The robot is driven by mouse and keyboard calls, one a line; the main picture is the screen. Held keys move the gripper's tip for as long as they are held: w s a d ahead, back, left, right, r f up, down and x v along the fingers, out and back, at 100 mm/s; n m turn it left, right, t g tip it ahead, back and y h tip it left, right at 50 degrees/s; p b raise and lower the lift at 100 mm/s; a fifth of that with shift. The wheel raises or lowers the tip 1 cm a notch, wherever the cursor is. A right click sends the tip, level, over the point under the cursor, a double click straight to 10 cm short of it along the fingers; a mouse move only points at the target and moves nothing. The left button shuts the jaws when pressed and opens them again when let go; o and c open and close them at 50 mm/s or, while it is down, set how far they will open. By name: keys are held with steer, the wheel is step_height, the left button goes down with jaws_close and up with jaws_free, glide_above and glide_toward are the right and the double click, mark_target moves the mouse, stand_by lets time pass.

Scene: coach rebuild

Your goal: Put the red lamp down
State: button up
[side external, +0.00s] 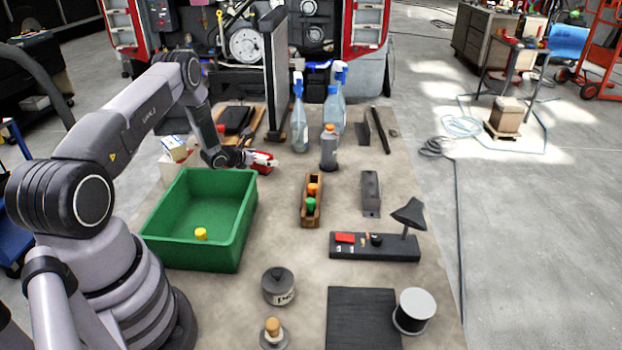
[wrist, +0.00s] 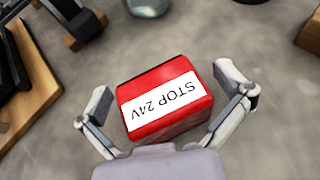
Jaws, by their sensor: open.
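The red lamp (wrist: 160,85) is a red block with a white label reading "STOP 24V", upside down in the wrist view. It appears to rest on the table between the fingers of my gripper (wrist: 164,84). The fingers are open, with a gap on each side of the lamp. In the side view the red lamp (side external: 264,168) lies just right of the green bin's far corner, partly hidden by my gripper (side external: 258,160).
The green bin (side external: 192,252) holds a yellow piece (side external: 201,234). A wooden holder (side external: 311,218) carries orange and green pieces. Spray bottles (side external: 299,125) and a grey bottle (side external: 329,155) stand to the right. Dark upright post (side external: 275,80) stands behind. Table between lamp and holder is clear.

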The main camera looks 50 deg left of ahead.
mark_target(262, 155)
steer(key=v, duration=0.7)
steer(key=shift+d+r, duration=0.15)
steer(key=shift+r, duration=0.35)
steer(key=w+d+r+m+h, duration=0.2)
steer(key=d+r+m+h, duration=0.25)
steer(key=d+r, duration=0.4)
steer(key=w+d+r+m+h, duration=0.2)
steer(key=d+r+m+h, duration=0.1)
steer(key=d+r+m, duration=0.5)
steer(key=s+d+r+m+g+h, duration=0.3)
steer(key=s+d+r+m+g, duration=0.45)
steer(key=d+r, duration=0.6)
steer(key=s+d+r+m+g+y, duration=0.1)
steer(key=s+d+r+m, duration=0.1)
steer(key=s+d+m, duration=0.3)
steer(key=s+r+m+y, duration=0.1)
steer(key=s+m, duration=0.2)
steer(key=s, duration=0.3)
steer(key=s+a+r+m+t+y, duration=0.1)
steer(key=s+m+y, duration=0.6)
steer(key=s, duration=0.8)
steer(key=shift+s+a+r+m, duration=0.15)
steer(key=shift+a+r+m, duration=0.5)
steer(key=shift+a+m, duration=0.45)
